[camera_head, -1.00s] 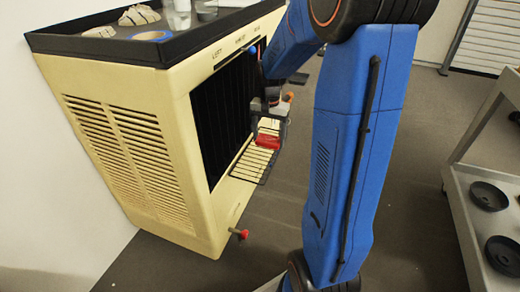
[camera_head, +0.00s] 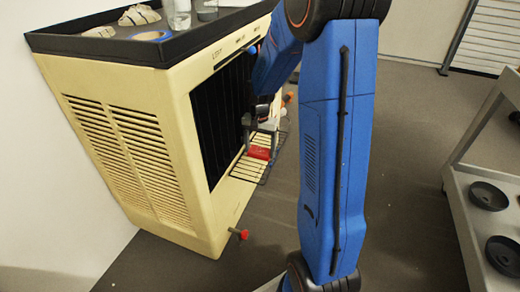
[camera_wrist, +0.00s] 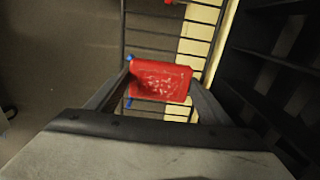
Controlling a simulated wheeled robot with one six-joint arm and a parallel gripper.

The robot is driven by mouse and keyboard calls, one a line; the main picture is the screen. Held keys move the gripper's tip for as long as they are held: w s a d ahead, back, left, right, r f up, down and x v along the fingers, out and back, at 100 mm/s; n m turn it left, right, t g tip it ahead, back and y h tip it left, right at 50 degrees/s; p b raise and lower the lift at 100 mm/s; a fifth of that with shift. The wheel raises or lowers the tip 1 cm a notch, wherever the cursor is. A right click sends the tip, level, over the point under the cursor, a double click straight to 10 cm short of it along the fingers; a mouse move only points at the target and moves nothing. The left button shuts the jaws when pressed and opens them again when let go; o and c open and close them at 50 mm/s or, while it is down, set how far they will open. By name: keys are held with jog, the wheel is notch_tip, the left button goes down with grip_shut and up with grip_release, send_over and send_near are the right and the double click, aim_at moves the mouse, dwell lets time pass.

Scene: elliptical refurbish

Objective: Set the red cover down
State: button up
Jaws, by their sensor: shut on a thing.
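The red cover (camera_head: 259,153) is between the fingers of my gripper (camera_head: 262,146), just over a wire rack (camera_head: 243,176) at the front of the cream machine. In the wrist view the red cover (camera_wrist: 160,81) has pale worn marks on its face, and my gripper (camera_wrist: 160,92) is shut on it from both sides. The rack's dark bars (camera_wrist: 172,22) run behind the cover there. I cannot tell whether the cover touches the rack.
The cream machine (camera_head: 200,135) has a dark opening behind the rack and a black top tray (camera_head: 100,45) with bowls, a tape roll and a jar. A red knob (camera_head: 240,234) sticks out low. A grey cart (camera_head: 455,200) with black dishes stands right.

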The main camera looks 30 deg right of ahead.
aim_at(260, 151)
jog(key=o, duration=1.3)
jog(key=shift+f, duration=0.15)
jog(key=shift+c, duration=0.2)
notch_tip(260, 151, up, 12)
jog(key=s+a+r+n+t, duration=0.2)
jog(key=s+a+r+n, duration=0.45)
jog(key=s, duration=0.65)
jog(key=s+a+n+t, duration=0.1)
jog(key=s+a+n, duration=0.1)
jog(key=s, duration=0.5)
jog(key=s+a+n+t, duration=0.1)
jog(key=s+a, duration=0.3)
jog(key=s, duration=0.4)
jog(key=shift+s+a+r+n+t, duration=0.25)
jog(key=shift+a+r+n+t, duration=0.1)
jog(key=shift+a+n+t, duration=0.1)
